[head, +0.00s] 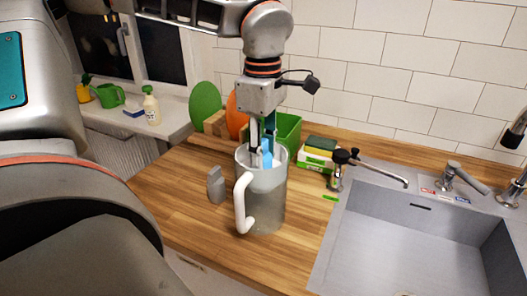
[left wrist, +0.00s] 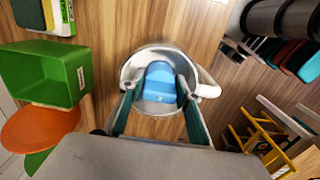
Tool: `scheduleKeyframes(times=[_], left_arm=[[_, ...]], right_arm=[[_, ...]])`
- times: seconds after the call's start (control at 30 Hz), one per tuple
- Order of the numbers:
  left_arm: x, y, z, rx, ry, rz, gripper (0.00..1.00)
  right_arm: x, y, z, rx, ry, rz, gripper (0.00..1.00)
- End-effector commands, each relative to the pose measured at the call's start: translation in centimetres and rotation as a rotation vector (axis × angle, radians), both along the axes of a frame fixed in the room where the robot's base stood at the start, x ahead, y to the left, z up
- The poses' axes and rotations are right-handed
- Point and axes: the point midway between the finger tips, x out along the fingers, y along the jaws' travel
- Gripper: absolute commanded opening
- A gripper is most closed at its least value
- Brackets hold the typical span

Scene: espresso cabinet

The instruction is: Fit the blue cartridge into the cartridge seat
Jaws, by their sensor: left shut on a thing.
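The blue cartridge (head: 267,157) is held between the fingers of my left gripper (head: 263,146), at the mouth of a clear jug (head: 268,205) with a white handle. In the left wrist view the cartridge (left wrist: 160,82) lies inside the round rim of the jug (left wrist: 128,72), with a teal-padded finger on each side. The left gripper (left wrist: 160,100) is shut on it and points down. The cartridge seat is not clearly visible; the jug wall and cartridge hide the inside. I cannot tell whether the cartridge touches anything below. My right gripper is not in view.
A small grey object (head: 216,185) stands left of the jug. A green bin (head: 287,130), orange and green discs and a sponge box (head: 318,150) are behind. The sink (head: 420,240) with taps is at right. Bare wooden counter surrounds the jug.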

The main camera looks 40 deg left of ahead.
Motion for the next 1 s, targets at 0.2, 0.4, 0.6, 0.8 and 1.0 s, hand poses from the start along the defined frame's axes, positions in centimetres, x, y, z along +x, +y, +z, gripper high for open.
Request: scheduleKeyframes(times=[0.2, 0.4, 0.6, 0.8, 1.0], left_arm=[[0.0, 0.0, -0.6, 0.000, 0.001, 0.000, 0.09], [0.0, 0.0, -1.0, 0.000, 0.001, 0.000, 0.09], [0.0, 0.0, -1.0, 0.000, 0.000, 0.000, 0.52], [0.0, 0.0, -0.9, 0.000, 0.000, 0.000, 0.52], [0.1, 0.0, 1.0, 0.002, -0.004, 0.001, 0.52]], right_arm=[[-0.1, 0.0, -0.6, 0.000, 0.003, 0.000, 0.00], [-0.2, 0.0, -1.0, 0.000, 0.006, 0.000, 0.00], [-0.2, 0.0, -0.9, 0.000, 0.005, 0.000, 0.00], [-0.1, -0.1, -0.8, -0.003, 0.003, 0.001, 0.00], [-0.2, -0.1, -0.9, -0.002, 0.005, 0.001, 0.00]])
